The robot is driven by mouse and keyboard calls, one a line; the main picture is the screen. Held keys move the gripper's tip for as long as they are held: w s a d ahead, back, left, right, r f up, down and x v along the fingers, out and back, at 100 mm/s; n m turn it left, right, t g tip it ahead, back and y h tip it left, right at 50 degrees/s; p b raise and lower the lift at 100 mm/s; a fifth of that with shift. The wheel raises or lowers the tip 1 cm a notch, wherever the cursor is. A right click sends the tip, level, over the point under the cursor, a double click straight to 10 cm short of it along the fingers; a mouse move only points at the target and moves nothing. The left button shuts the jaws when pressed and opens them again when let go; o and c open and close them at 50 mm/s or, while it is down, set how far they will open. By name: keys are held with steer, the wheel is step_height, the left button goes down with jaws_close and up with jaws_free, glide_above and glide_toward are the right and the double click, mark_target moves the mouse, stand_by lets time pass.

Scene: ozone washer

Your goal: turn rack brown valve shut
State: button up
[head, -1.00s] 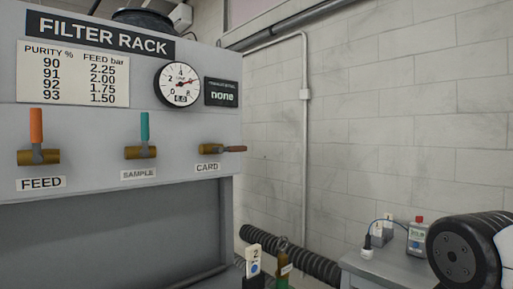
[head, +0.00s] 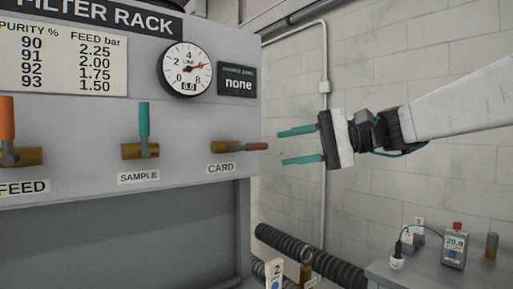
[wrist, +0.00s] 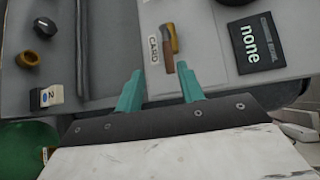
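The brown valve (head: 240,147) is labelled CARD, at the right end of the rack front. Its brass body carries a brown lever lying level and pointing right. In the wrist view the brown lever (wrist: 168,62) points toward my gripper, its end showing between the two fingers. My gripper (head: 282,147) is open and empty, right of the lever, with teal fingers one above the other. A small gap shows between the fingertips and the lever's end in the head view. The gripper also shows in the wrist view (wrist: 159,74).
The SAMPLE valve (head: 143,150) has its teal lever up. The FEED valve (head: 20,155) has its orange lever up. A round gauge (head: 186,69) and a "none" display (head: 237,80) sit above. A side table (head: 430,272) with a small device (head: 455,250) stands lower right.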

mark_target(262, 146)
steer(key=x, duration=0.2)
steer(key=r+x, duration=0.1)
steer(key=x, duration=0.4)
steer(key=shift+w+a, duration=0.4)
jaws_close()
